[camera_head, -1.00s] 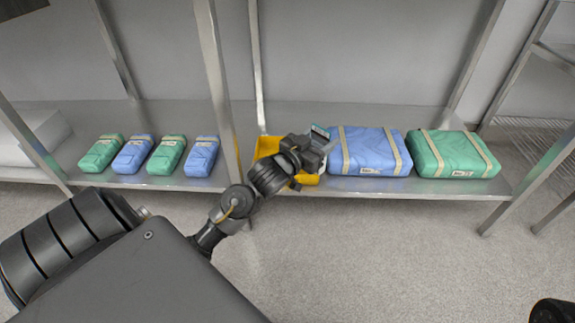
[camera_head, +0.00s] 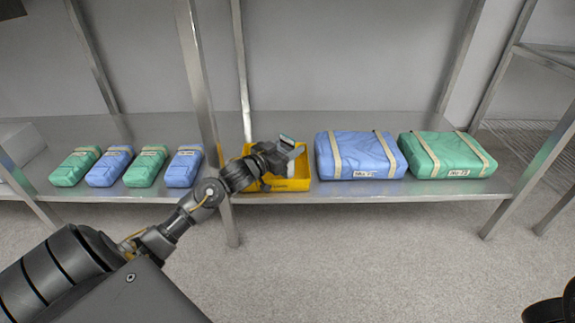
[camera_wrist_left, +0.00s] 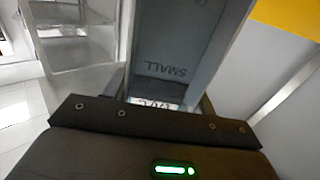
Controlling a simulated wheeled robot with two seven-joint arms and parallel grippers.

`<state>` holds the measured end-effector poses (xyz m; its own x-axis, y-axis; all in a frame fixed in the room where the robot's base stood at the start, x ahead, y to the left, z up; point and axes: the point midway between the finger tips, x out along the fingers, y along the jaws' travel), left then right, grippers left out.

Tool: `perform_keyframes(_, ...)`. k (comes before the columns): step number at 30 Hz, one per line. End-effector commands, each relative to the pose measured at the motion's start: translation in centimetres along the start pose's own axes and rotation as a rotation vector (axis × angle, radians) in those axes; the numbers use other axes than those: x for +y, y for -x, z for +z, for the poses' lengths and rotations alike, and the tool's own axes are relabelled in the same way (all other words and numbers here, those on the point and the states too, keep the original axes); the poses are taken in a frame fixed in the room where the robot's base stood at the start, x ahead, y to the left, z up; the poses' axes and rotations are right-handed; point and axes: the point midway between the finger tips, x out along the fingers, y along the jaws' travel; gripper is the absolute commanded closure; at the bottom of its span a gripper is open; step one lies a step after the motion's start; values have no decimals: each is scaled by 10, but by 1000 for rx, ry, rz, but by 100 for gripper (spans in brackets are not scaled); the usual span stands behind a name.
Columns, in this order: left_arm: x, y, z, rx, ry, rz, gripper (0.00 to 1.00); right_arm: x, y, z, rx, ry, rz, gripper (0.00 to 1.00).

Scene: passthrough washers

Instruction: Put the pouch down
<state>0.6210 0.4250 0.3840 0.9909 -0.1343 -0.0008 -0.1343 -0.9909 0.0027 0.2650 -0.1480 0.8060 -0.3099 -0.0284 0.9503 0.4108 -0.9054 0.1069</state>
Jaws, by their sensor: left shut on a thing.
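My left gripper (camera_head: 280,153) is above the yellow bin (camera_head: 290,185) on the shelf, near the bin's right half. It is shut on a small grey-blue pouch (camera_head: 287,141), of which only a small part shows in the head view. In the left wrist view the pouch (camera_wrist_left: 178,42) fills the space between the fingers, with the printed word "SMALL" on its face. The gripper hides part of the bin's inside. I cannot tell whether the pouch touches the bin.
A large blue pack (camera_head: 358,156) stands close to the right of the bin, then a large green pack (camera_head: 447,155). Several small green and blue packs (camera_head: 146,167) lie to the left, beyond a metal post (camera_head: 197,75). The shelf behind the packs is clear.

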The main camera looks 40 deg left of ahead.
Motion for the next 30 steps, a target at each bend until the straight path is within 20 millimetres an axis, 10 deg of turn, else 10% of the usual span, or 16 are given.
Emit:
perform_keyframes(23,0,0,39,0,0,-1,65,0,27,-8,1,3,13,64)
perform_keyframes(24,0,0,39,0,0,-1,43,0,27,-8,2,3,13,64)
perform_keyframes(30,0,0,39,1,-1,-1,23,0,26,-9,5,3,11,64)
